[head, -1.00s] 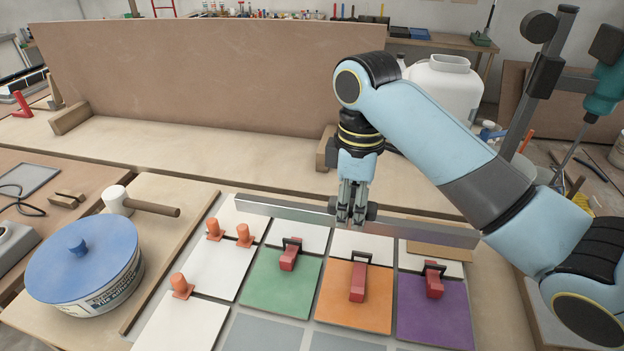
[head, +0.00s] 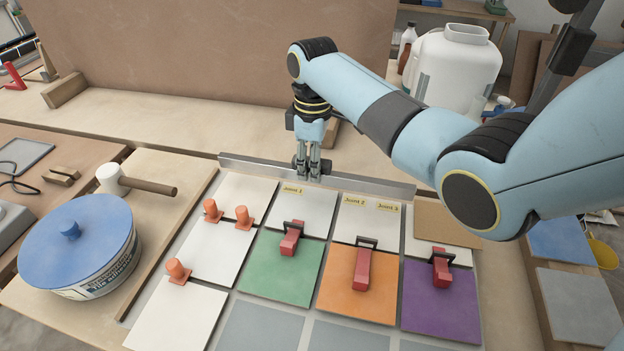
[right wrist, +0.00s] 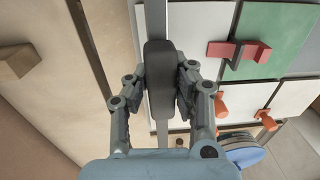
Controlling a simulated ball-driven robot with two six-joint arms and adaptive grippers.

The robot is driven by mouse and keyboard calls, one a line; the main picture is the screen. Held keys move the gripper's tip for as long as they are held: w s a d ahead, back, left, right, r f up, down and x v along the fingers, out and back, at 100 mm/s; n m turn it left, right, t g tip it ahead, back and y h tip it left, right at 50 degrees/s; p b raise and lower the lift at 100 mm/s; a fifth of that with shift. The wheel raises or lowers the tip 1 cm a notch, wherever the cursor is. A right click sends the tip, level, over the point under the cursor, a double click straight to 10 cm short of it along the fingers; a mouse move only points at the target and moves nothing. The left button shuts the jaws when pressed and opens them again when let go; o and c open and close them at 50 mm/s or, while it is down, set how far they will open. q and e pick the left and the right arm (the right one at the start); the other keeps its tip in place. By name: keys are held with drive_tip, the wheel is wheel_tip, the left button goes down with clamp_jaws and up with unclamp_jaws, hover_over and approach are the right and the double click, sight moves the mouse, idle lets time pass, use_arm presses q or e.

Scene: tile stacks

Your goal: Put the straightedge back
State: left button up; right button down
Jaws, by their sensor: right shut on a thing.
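The straightedge (head: 372,185), a long grey metal bar, runs along the back edge of the tile field in the head view. My right gripper (head: 312,174) is shut on its middle from above. In the right wrist view the bar (right wrist: 155,18) runs upward in the picture, and a dark rounded grip (right wrist: 160,75) sits between the fingers. I cannot tell whether the bar touches the surface below. My left gripper is not in view.
White tiles (head: 223,253) and green (head: 278,272), orange (head: 340,298) and purple (head: 425,315) tiles lie in front, bearing red-handled pieces (head: 362,268) and orange pegs (head: 242,217). A blue-lidded tub (head: 75,245) and a mallet (head: 112,178) stand left.

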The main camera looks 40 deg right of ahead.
drive_tip(key=shift+f, duration=1.95)
drive_tip(key=shift+f, duration=0.15)
drive_tip(key=c, duration=1.2)
unclamp_jaws()
drive_tip(key=shift+o, duration=0.2)
drive_tip(key=r, duration=1.2)
drive_tip(key=shift+w+d+r, duration=0.15)
drive_tip(key=shift+w+d, duration=0.05)
